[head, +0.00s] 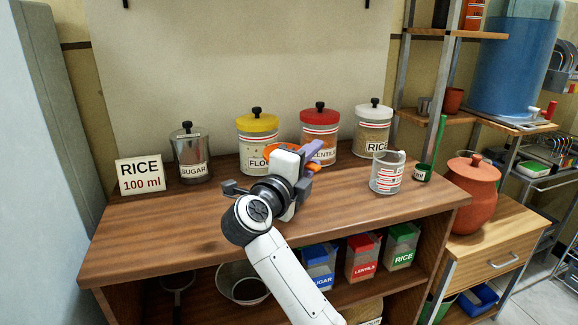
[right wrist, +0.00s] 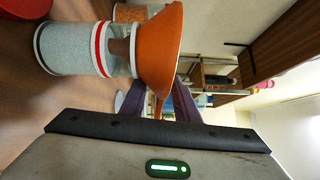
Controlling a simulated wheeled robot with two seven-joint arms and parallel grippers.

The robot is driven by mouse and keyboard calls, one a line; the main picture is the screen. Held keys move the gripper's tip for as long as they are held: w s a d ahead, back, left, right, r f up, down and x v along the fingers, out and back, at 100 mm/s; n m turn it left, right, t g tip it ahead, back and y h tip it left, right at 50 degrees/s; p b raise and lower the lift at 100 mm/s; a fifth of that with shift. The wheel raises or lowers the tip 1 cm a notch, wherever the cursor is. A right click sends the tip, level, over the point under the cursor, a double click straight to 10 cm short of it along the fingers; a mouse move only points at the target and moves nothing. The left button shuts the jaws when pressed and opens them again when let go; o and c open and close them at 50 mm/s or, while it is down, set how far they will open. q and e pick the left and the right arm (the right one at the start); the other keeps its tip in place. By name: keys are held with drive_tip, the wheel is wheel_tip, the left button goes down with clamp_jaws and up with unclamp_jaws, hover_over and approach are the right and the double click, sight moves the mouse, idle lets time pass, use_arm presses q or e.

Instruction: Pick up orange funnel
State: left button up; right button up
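The orange funnel (right wrist: 160,45) shows in the right wrist view, which is turned on its side. Its wide rim faces up, and its narrow end points into a clear container (right wrist: 88,47) with pale contents and a red stripe. In the head view, part of the funnel's rim (head: 270,150) shows beside my right gripper (head: 311,170), which hides the rest and most of the container. My right gripper's purple fingers (right wrist: 166,100) stand apart on either side of a narrow orange part of the funnel, with a gap visible. My left gripper is not in view.
Flour (head: 257,128), lentils (head: 320,132), rice (head: 373,128) and sugar (head: 190,152) jars stand along the back of the wooden table (head: 170,235). A clear measuring cup (head: 388,172) stands on the right. A rice sign (head: 141,175) stands on the left. The table's front left is clear.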

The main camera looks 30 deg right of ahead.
clamp_jaws()
